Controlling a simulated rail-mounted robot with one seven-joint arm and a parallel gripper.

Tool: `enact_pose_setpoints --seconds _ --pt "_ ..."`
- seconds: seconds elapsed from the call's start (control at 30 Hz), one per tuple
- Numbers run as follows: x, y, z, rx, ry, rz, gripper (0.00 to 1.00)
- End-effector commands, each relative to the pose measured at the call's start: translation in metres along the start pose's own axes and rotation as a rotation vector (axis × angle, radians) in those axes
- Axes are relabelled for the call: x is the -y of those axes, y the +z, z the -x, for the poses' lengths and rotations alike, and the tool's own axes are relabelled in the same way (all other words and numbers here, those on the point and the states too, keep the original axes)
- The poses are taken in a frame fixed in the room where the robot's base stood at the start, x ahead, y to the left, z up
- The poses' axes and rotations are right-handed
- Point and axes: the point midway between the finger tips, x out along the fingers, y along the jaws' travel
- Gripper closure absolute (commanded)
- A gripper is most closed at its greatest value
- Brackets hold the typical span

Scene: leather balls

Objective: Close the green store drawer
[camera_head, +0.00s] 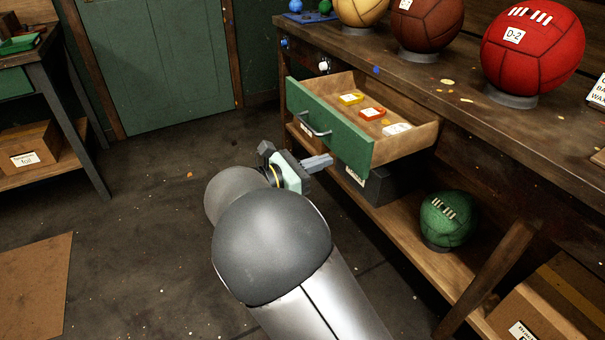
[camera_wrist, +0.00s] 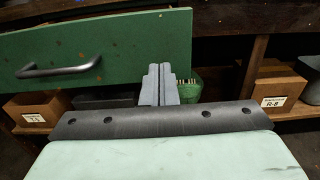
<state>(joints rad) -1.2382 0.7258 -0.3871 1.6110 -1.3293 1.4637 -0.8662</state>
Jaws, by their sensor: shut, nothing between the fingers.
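The green store drawer (camera_head: 327,127) stands pulled out from under the workbench in the head view, with a grey metal handle (camera_head: 316,127) on its green front. Yellow, orange and white small items lie inside it. My gripper (camera_head: 318,162) is shut and empty, in front of the drawer front near its lower right part. In the wrist view the shut fingers (camera_wrist: 158,84) point at the green front (camera_wrist: 120,45), right of the handle (camera_wrist: 59,69), near the front's right end. I cannot tell whether the fingertips touch it.
Above the drawer, the workbench top (camera_head: 400,72) carries a red ball (camera_head: 532,50), a brown ball (camera_head: 427,28) and a tan ball. A green ball (camera_head: 446,218) sits on the lower shelf (camera_head: 400,215). Cardboard boxes (camera_wrist: 274,92) stand below. The floor at left is mostly clear.

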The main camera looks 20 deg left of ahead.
Motion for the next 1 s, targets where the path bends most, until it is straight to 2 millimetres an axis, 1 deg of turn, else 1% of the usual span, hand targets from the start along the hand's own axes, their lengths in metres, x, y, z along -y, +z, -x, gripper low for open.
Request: enact_pose_setpoints --seconds 0.03,0.1,0.2,0.33,0.5,1.0 --pt "0.001 -0.003 -0.011 0.0 -0.004 -0.001 1.0" --pt "0.001 -0.003 -0.025 0.0 -0.004 -0.001 1.0" --pt "0.001 -0.003 -0.041 -0.001 -0.003 -0.001 1.0" --pt "0.001 -0.002 -0.054 -0.001 -0.001 -0.001 1.0" --pt "0.0 0.0 -0.06 0.0 0.0 0.0 1.0" --pt "-0.003 0.002 -0.061 -0.001 0.012 0.0 1.0"
